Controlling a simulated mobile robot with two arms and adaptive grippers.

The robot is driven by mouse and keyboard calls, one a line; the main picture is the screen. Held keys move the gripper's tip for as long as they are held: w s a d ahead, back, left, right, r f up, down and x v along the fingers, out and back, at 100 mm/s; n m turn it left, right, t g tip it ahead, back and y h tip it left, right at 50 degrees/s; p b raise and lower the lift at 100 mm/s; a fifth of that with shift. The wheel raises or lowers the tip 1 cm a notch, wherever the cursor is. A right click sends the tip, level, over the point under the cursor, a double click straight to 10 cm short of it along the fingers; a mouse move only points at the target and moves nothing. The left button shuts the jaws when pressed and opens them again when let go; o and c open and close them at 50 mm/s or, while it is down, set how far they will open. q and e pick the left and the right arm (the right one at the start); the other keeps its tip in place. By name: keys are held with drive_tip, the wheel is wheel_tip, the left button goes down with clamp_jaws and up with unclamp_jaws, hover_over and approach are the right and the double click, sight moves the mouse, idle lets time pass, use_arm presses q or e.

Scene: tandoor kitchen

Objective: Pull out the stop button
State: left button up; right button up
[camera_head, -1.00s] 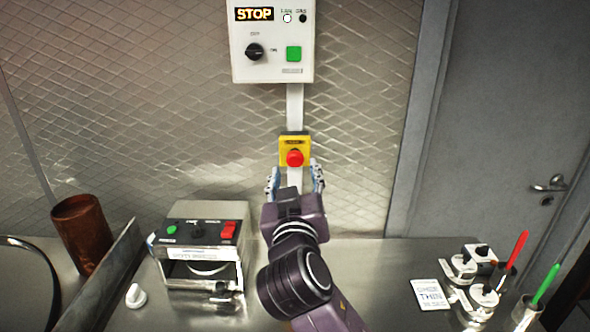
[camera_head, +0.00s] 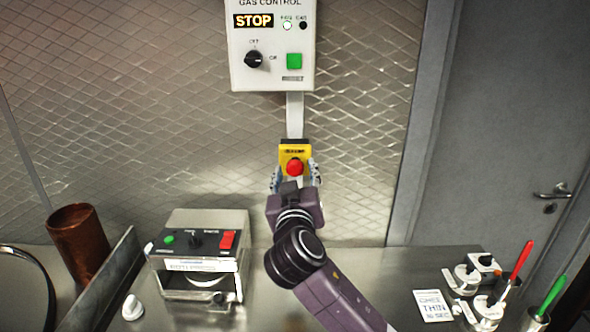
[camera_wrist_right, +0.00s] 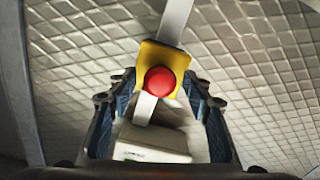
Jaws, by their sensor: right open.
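The stop button (camera_head: 295,167) is a red mushroom knob on a yellow box (camera_head: 295,149) fixed to the wall below the gas control panel. My right gripper (camera_head: 296,178) is open, with its fingers reaching toward the wall on either side of the knob's lower part in the head view. In the right wrist view the red stop button (camera_wrist_right: 160,81) shows centred between the two spread finger tips, beyond them or level with them; I cannot tell which. No contact with the knob is visible. My left gripper is not in view.
The gas control panel (camera_head: 271,77) above has a lit STOP sign, a black knob and a green button. A control box (camera_head: 200,224), a white knob (camera_head: 132,308) and a brown cylinder (camera_head: 78,238) stand on the metal counter (camera_head: 390,268). Cups with red and green tools are at right.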

drive_tip(key=shift+c, duration=0.5)
clamp_jaws()
drive_tip(key=shift+s+f, duration=0.15)
drive_tip(key=shift+s, duration=0.35)
drive_tip(key=shift+s+b, duration=0.25)
drive_tip(key=shift+b, duration=0.05)
drive_tip(key=shift+w, duration=0.1)
drive_tip(key=shift+c, duration=0.3)
unclamp_jaws()
drive_tip(key=shift+o, duration=0.8)
drive_tip(key=shift+s+r, duration=0.2)
drive_tip(key=shift+s, duration=0.05)
